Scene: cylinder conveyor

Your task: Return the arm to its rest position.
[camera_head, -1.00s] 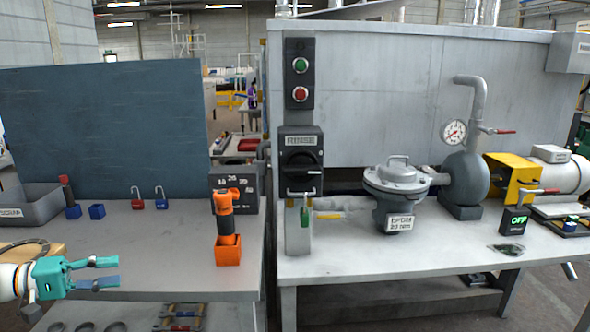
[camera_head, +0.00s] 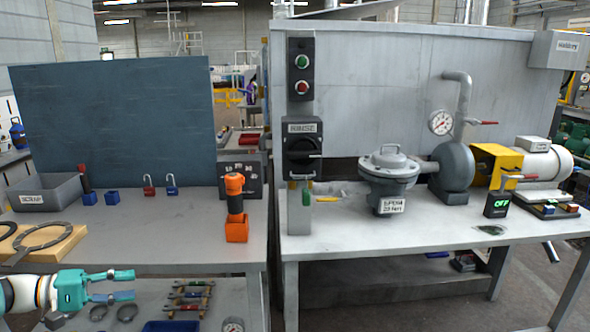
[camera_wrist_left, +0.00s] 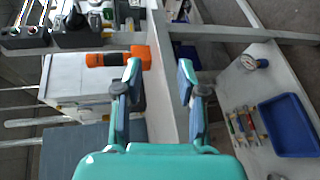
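My left gripper (camera_head: 125,285) is teal with blue-grey fingers. It comes in at the lower left of the head view, in front of the left bench's front edge. Its fingers are apart with nothing between them. The wrist view also shows its two open fingers (camera_wrist_left: 160,82), with the bench edge and floor behind them. My right gripper is in neither view.
The left bench (camera_head: 180,245) holds an orange tool in an orange holder (camera_head: 236,228), a grey scrap bin (camera_head: 45,192) and padlocks (camera_head: 171,185). The right bench (camera_head: 420,232) carries a pump (camera_head: 457,172) and valve housing (camera_head: 388,178). A blue tray (camera_wrist_left: 290,125) lies on the lower shelf.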

